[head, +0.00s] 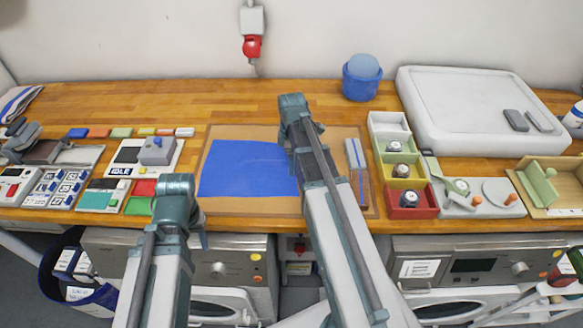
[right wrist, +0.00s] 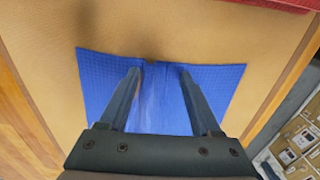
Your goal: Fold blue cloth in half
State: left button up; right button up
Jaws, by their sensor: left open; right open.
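The blue cloth (head: 240,170) lies flat and spread out on a tan mat (head: 225,133) on the wooden bench, with its right side partly behind my right arm. It also shows in the right wrist view (right wrist: 103,82), with a small dark spot at its far edge. My right gripper (right wrist: 158,71) is open above the cloth, its two fingers apart and pointing to that edge; nothing is seen held. Whether the fingertips touch the cloth I cannot tell. My left gripper (head: 202,232) is near the bench's front edge, left of the cloth, mostly hidden by its own wrist.
A white-and-blue item (head: 356,165) lies at the mat's right. Beyond it are coloured bins (head: 405,203) and a white tray (head: 410,98). A blue tub (head: 360,84) stands behind. Panels and a card reader (head: 155,151) fill the left. The mat around the cloth is mostly clear.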

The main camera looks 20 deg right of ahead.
grip_shut()
dwell(0.3)
dwell(0.3)
